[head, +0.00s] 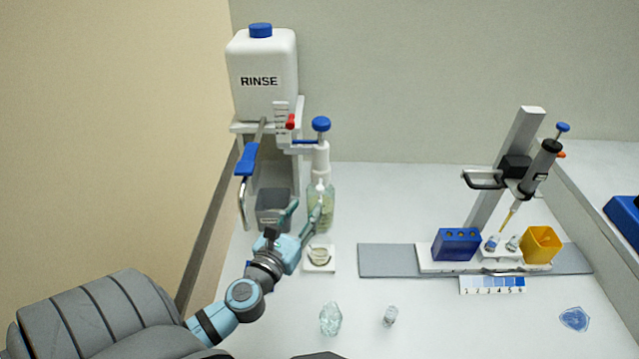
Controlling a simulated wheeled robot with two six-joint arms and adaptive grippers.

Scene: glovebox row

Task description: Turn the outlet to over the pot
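A metal spout with a blue grip (247,160) runs from the white RINSE tank (262,80). Its curved end hangs down left of the dark grey open box (272,210). A small round pot (319,254) stands on a white square pad, to the right of and in front of the box; the spout end is not over it. My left gripper (303,214) is open, its fingers apart, beside the box and at the front of a greenish bottle (325,203). Whether it touches the bottle I cannot tell. My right gripper is not in view.
A white dispenser with a blue knob (320,125) stands above the bottle. Two small clear glass pieces (331,319) (390,316) stand at the front. A pipette stand (508,165) with a blue block (457,244) and yellow cup (540,243) is at right. The counter between is clear.

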